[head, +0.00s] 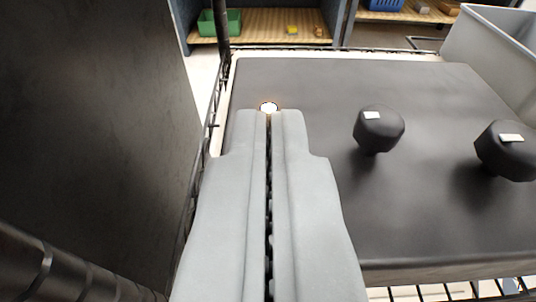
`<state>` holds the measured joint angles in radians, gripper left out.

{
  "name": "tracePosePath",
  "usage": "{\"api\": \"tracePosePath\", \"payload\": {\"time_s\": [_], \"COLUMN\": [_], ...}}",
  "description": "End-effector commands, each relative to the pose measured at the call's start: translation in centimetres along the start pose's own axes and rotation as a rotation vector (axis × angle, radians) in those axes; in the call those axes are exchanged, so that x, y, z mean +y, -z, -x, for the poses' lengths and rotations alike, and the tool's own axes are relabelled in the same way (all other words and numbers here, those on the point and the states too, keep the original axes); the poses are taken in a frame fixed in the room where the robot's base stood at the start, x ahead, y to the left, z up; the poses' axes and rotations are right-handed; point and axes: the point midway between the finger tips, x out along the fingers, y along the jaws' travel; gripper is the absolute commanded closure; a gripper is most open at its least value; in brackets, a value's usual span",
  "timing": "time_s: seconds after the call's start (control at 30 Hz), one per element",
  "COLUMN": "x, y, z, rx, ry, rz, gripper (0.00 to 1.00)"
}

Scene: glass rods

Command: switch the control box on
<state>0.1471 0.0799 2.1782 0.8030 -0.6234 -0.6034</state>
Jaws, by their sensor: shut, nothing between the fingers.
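The control box (320,85) is a flat dark panel with a pale edge, filling the middle and right of the head view. Two black knobs, a nearer-left one (379,131) and a right one (508,151), stand up from it, each with a white mark on top. A small round glowing light (268,107) shows near the panel's left side. My gripper (269,114) is shut and empty, its fingertips right at the light in the picture. The fingers hide the panel below the light, and I cannot tell whether they touch it.
A dark upright panel (100,110) stands close on the left. A black wire rack (209,135) runs along the box's left side. A grey bin (495,45) stands at the right back. A green crate (219,22) and a blue crate (384,4) sit on shelves behind.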

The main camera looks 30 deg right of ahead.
Motion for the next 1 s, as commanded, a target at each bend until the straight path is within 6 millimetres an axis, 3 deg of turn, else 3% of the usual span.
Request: {"api": "tracePosePath", "payload": {"time_s": [0.2,0.53,0.67,1.0], "x": [0.0,0.0,-0.3,-1.8], "y": [0.6,0.8,2.1,8.8], "z": [2.6,3.9,5.1,13.7], "rx": [0.001,0.001,0.014,0.075], "ry": [0.001,0.003,0.033,0.224], "rz": [0.0,-0.001,-0.007,-0.037], "gripper": [1.0,1.0,1.0,1.0]}}
